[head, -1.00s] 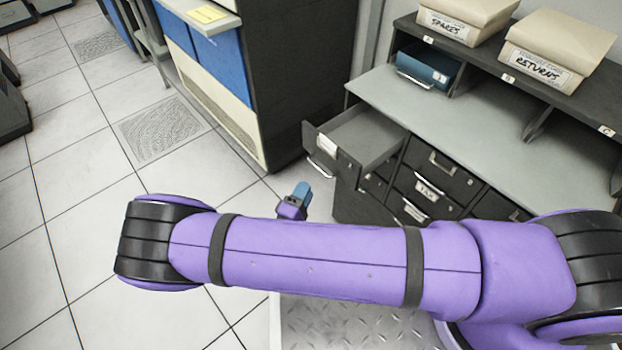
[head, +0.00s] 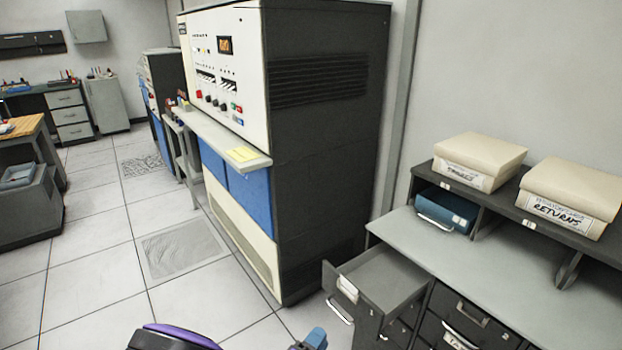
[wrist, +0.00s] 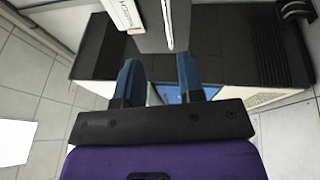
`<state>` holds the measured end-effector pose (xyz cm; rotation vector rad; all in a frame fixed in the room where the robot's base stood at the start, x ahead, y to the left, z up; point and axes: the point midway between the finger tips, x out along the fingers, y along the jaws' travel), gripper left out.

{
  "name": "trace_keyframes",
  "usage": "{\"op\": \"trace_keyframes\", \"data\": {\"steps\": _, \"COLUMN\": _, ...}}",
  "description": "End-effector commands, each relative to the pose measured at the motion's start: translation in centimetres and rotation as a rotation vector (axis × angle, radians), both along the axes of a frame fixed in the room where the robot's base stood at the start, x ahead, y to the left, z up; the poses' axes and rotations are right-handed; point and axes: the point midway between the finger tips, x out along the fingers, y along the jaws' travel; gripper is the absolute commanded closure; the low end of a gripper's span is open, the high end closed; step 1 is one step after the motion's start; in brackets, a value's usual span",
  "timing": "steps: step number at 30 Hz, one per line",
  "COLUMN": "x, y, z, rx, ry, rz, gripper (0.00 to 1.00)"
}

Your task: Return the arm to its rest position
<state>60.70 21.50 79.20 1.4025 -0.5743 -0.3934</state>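My gripper (wrist: 158,72) shows in the wrist view with its two blue fingers apart and nothing between them. In the head view only a blue fingertip (head: 316,337) and a bit of my purple and black arm (head: 172,338) show at the bottom edge; the rest of the arm is out of the picture. The gripper is just below and left of an open, empty-looking drawer (head: 385,277) of the dark cabinet. A drawer front with a white label (wrist: 124,14) also shows ahead of the fingers in the wrist view.
A tall computer cabinet (head: 320,150) stands left of the desk (head: 500,265). Boxes marked RETURNS (head: 570,197) and another (head: 480,160) sit on the shelf, with a blue binder (head: 447,208) below. Open tiled floor (head: 95,290) lies to the left.

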Motion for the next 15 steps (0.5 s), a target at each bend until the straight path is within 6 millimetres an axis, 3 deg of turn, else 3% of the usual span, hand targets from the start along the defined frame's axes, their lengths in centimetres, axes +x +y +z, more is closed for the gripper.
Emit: {"op": "trace_keyframes", "data": {"steps": 15, "x": 3.2, "y": -4.9, "z": 13.6, "rx": 0.258, "ry": 0.218, "rz": -0.498, "gripper": 0.65}}
